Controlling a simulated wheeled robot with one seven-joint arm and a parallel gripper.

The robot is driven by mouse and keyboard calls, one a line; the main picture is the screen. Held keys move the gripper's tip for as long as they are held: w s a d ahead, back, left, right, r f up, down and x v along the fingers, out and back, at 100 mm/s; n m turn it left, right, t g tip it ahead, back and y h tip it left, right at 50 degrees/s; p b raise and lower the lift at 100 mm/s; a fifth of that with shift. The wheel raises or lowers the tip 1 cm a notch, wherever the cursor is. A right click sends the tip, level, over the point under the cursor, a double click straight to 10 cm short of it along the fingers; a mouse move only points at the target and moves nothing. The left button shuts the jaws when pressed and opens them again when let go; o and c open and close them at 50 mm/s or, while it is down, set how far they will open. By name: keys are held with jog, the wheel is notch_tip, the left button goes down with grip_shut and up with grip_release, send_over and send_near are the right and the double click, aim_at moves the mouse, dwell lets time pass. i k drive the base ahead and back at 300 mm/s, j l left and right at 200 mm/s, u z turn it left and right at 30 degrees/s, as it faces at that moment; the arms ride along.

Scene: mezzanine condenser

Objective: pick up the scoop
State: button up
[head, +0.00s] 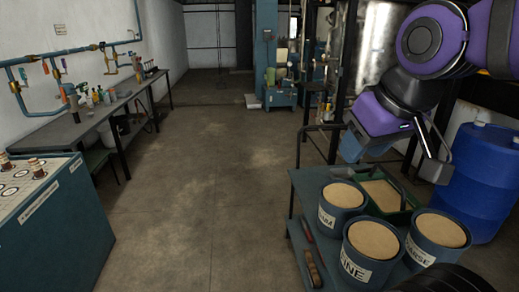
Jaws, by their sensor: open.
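My gripper (433,168) hangs from the purple arm at the upper right, above the back of the teal cart (302,186). It is open, with nothing seen between its fingers. A green tray (410,215) of sand-coloured material lies below it on the cart. A dark, curved handle-like piece (402,190) shows at the tray's right side; it may be the scoop, but I cannot tell for sure. A wooden-handled tool (313,268) and a red-handled tool (307,231) lie at the cart's left side.
Three filled buckets stand on the cart: one with a partly hidden label (339,205), one reading "INE" (360,268) and one reading "ARSE" (434,242). A blue drum (485,180) stands at right. The floor left of the cart is clear, up to a control cabinet (50,215).

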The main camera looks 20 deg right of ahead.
aim_at(344, 174)
jog(key=i+j, duration=0.1)
jog(key=j, duration=0.25)
jog(key=i+j, duration=0.15)
jog(key=j, duration=0.2)
jog(key=i+j, duration=0.1)
jog(key=j, duration=0.3)
jog(key=i+j+u, duration=0.1)
jog(key=j, duration=0.25)
jog(key=i+j+z, duration=0.2)
jog(key=i, duration=0.35)
jog(key=i+j+z, duration=0.2)
jog(key=i+j, duration=0.2)
jog(key=i, duration=0.15)
jog(key=i+j+z, duration=0.2)
jog(key=i, duration=1.55)
jog(key=i+z, duration=0.45)
jog(key=i+j+z, duration=0.15)
jog(key=i+z, duration=0.25)
jog(key=i, duration=0.2)
jog(key=i+z, duration=0.2)
jog(key=z, duration=0.3)
jog(key=i+z, duration=0.15)
jog(key=z, duration=0.3)
jog(key=i+j+z, duration=0.1)
jog(key=z, duration=0.4)
jog(key=i+j+z, duration=0.2)
jog(key=z, duration=0.25)
jog(key=i+j+z, duration=0.15)
jog(key=z, duration=0.15)
jog(key=i+j+z, duration=0.3)
